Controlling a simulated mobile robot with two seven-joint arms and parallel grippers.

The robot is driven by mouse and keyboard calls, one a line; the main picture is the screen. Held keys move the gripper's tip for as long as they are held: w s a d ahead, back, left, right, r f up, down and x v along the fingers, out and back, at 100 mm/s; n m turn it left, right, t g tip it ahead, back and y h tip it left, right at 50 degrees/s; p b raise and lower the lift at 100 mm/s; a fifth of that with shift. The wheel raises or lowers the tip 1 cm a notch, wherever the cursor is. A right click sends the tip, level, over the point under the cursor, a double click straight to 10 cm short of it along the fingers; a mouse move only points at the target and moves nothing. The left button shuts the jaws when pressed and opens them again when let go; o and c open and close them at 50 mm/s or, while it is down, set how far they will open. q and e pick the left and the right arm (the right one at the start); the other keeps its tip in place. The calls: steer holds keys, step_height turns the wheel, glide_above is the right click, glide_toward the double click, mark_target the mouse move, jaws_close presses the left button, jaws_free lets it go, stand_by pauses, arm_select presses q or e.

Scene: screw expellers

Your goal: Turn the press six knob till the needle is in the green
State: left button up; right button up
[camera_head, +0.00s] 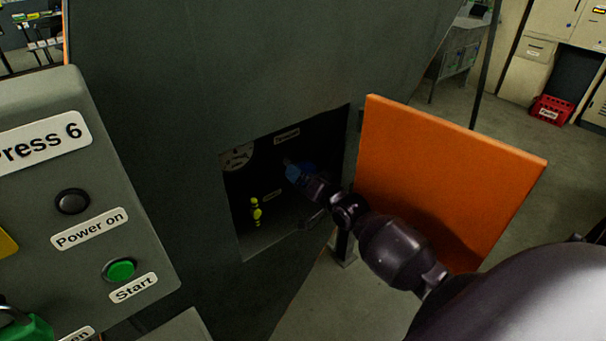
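The Press 6 panel (110,240) stands at the left. A recess in the dark press body holds a round pale gauge (239,157), partly cut off by the upper left edge of the opening. Its needle and any green band are too small to read. A blue knob (299,171) sits deeper in the recess, to the right of the gauge. My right gripper (304,177) reaches in from the right and is at the knob, overlapping it. Its fingers are dark and small, so I cannot tell whether they grip it. My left gripper is not in view.
An open orange door (440,175) stands just right of the recess, behind my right arm. A yellow-green fitting (256,212) is low in the recess. The panel carries a green Start button (121,270) and a dark Power on button (72,201). A red crate (550,110) is far off.

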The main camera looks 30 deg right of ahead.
steer(key=s, duration=0.9)
steer(key=shift+s+d, duration=0.3)
steer(key=shift+d, duration=0.1)
stand_by(0.6)
steer(key=s+a+f+n+g, duration=0.3)
steer(key=s+a+f, duration=0.2)
steer(key=s+f, duration=0.3)
steer(key=s+a+f+n+g+h, duration=0.1)
steer(key=s+a+f+n+g, duration=0.2)
steer(key=s+a+f, duration=0.3)
steer(key=s+f+n, duration=0.1)
steer(key=s+f, duration=0.1)
steer(key=s, duration=0.1)
steer(key=shift+s+n, duration=0.3)
steer(key=shift+s, duration=0.1)
